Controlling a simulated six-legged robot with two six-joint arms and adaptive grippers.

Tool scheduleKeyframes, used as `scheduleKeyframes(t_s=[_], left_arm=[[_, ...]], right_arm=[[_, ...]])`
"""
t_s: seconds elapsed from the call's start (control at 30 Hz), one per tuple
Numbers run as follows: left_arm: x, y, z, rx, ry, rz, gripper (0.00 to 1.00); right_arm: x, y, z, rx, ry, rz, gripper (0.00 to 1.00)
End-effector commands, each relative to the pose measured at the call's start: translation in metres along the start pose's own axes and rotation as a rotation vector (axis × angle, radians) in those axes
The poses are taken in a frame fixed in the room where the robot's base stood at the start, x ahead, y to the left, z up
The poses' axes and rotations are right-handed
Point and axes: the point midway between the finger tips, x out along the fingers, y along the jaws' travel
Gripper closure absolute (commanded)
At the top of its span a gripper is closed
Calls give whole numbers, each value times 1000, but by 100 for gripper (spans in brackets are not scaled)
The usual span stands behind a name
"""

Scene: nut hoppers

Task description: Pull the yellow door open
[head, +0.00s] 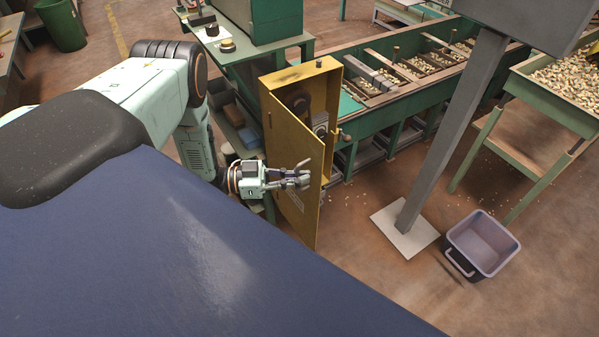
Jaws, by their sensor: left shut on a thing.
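The yellow door (288,203) belongs to a yellow cabinet (325,75) in the middle of the head view. The door stands partly open, angled away from the cabinet, and the inside shows above and to the right of it. My left gripper (302,178) is at the door's outer face, near its right edge. Its fingers are shut on what looks like the door's handle (303,163), which they partly hide. My right gripper is out of view.
A green hopper bench (405,112) with several nut compartments stands behind the cabinet. A grey post on a pale base plate (402,236) and a grey-purple bin (481,246) stand to the right. Open brown floor lies between the door and the post.

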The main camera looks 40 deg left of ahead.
Motion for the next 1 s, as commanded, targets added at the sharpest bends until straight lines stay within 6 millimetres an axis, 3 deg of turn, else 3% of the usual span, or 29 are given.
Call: scheduleKeyframes(t_s=[0.23,0.27,0.37,0.67,0.83,1.0], left_arm=[[0,-4,-2,8,4,-8,100],[0,-4,-2,8,4,-8,92],[0,-3,-2,8,4,-7,84],[-2,-1,-1,4,2,-3,84],[-21,-1,0,4,1,-5,84],[-56,-2,0,5,0,-7,84]], right_arm=[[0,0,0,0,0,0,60],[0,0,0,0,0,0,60],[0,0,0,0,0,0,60],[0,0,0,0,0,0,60],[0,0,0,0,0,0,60],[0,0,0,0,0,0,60]])
